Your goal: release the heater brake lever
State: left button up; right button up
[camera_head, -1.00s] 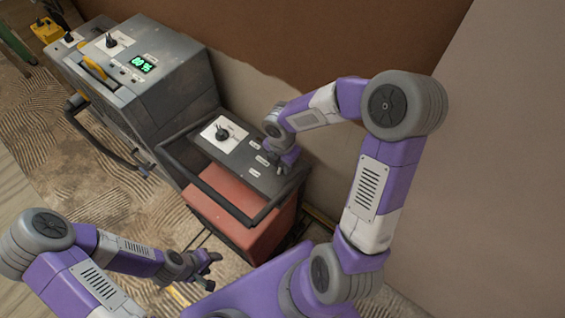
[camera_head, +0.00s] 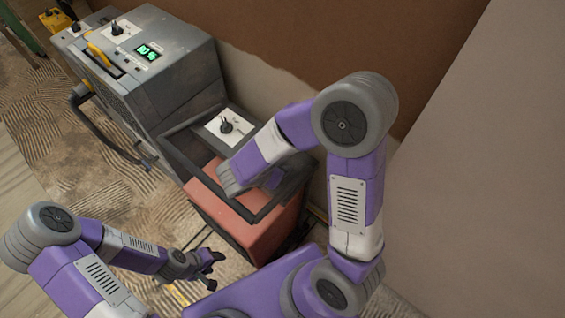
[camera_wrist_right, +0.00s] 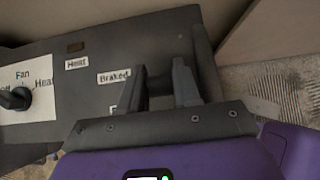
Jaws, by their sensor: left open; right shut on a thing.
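The heater (camera_head: 255,228) has a red body and a dark grey top panel inside a tubular frame. In the right wrist view, the panel (camera_wrist_right: 90,100) carries a "Heat" label, a "Braked" label (camera_wrist_right: 114,76) and a partly covered label starting with "F". My right gripper (camera_wrist_right: 162,78) is at the panel's right end, just right of "Braked", shut on what seems to be the brake lever; the lever is hard to pick out between the dark fingers. In the head view my right wrist covers that spot. My left gripper (camera_head: 212,270) is open and empty, low in front of the heater.
A black fan/heat knob (camera_head: 226,127) stands on a white plate on the panel. A grey machine (camera_head: 165,85) with a green display stands left of the heater. Plastered walls (camera_head: 480,170) close off the back and right. Combed floor (camera_head: 75,130) lies at left.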

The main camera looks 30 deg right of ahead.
jog(key=shift+s+a+t+h, duration=0.1)
jog(key=shift+a+t+h, duration=0.25)
jog(key=shift+h, duration=0.25)
jog(key=shift+f, duration=0.1)
jog(key=o, duration=1)
jog(key=p+v, duration=0.2)
jog(key=v, duration=0.5)
jog(key=shift+s+a+p, duration=0.1)
jog(key=shift+a+p, duration=0.15)
jog(key=shift+p, duration=0.15)
